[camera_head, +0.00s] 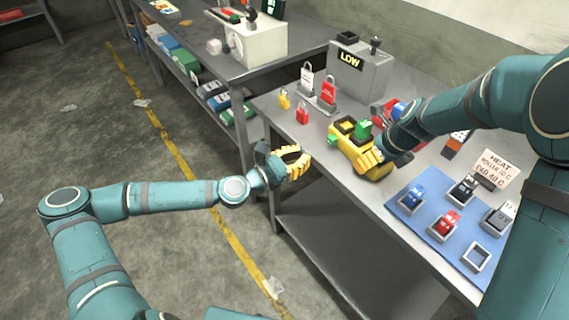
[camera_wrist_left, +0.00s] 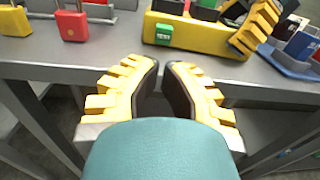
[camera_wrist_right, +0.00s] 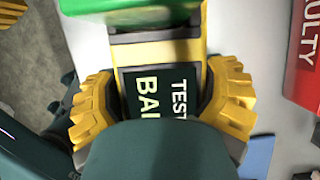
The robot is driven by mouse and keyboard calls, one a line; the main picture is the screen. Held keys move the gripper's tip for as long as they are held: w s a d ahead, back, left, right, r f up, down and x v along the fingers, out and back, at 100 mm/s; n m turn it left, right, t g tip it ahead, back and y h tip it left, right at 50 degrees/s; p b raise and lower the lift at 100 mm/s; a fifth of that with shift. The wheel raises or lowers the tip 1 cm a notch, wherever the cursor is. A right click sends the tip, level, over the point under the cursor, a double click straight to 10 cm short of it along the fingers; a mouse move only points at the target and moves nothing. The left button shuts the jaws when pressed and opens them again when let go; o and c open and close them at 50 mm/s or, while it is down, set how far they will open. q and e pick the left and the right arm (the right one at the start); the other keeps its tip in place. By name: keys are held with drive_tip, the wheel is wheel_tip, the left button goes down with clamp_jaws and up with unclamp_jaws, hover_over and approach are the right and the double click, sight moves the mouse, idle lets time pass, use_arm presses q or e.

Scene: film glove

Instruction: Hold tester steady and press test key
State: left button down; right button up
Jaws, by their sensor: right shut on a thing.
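The yellow tester (camera_head: 345,150) lies near the front edge of the grey bench. A green block (camera_head: 363,128) sits on its top, and a small green key (camera_wrist_left: 163,34) shows on its side in the left wrist view. My right gripper (camera_head: 371,158) is shut on the tester, with its yellow fingers on both sides of a dark label (camera_wrist_right: 160,92) with lettering, partly hidden. My left gripper (camera_head: 297,161) is empty, its fingertips (camera_wrist_left: 162,66) almost together, off the bench's front edge and apart from the tester.
Red padlocks (camera_head: 303,113), a yellow padlock (camera_head: 284,99) and a grey box marked LOW (camera_head: 360,72) stand behind the tester. The floor left of the bench is open.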

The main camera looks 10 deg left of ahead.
use_arm(q)
drive_tip(key=shift+v, duration=2.6)
use_arm(e)
drive_tip(key=shift+s+a+f, duration=0.1)
drive_tip(key=shift+s+f, duration=0.15)
drive_tip(key=shift+f, duration=0.05)
drive_tip(key=o, duration=1.1)
drive_tip(key=shift+o, duration=0.2)
drive_tip(key=shift+w, duration=0.1)
drive_tip(key=shift+r, duration=0.15)
